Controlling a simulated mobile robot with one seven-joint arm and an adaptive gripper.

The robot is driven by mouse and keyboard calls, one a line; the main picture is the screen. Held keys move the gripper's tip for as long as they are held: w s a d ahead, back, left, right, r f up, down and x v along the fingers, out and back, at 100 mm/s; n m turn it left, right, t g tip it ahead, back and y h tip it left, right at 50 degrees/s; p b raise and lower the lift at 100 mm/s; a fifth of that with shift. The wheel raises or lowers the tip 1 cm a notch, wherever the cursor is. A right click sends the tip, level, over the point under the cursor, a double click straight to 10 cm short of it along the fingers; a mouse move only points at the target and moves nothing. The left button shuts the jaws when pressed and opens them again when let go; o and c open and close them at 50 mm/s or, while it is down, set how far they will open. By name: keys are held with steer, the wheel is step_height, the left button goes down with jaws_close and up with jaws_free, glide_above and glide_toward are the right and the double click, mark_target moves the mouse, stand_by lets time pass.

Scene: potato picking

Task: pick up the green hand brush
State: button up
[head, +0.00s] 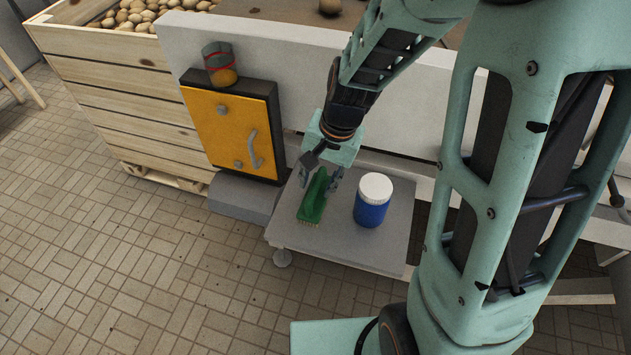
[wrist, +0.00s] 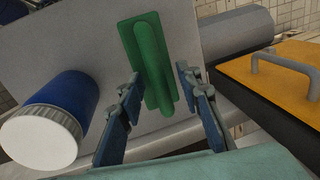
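The green hand brush (head: 314,199) lies on a small grey table (head: 342,240), left of a blue jar. In the wrist view the brush (wrist: 147,50) runs away from me, with its near end between the fingers. My gripper (head: 321,182) is above the near-wall part of the table, over the brush. In the wrist view my gripper (wrist: 156,80) is open, with one finger on each side of the brush and a gap visible to each finger. Whether the fingertips reach down to the table I cannot tell.
The blue jar with a white lid (head: 374,200) stands close to the right of the brush. A yellow cabinet (head: 232,130) with a handle is left of the table, near a wooden crate (head: 110,85) of potatoes. A pale wall panel (head: 300,50) runs behind. Tiled floor lies open at front left.

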jaws_close()
steer(key=shift+r, duration=0.1)
stand_by(0.5)
step_height(320, 180, up, 10)
steer(key=shift+f, duration=0.1)
stand_by(0.4)
steer(key=c, duration=0.7)
jaws_free()
jaws_close()
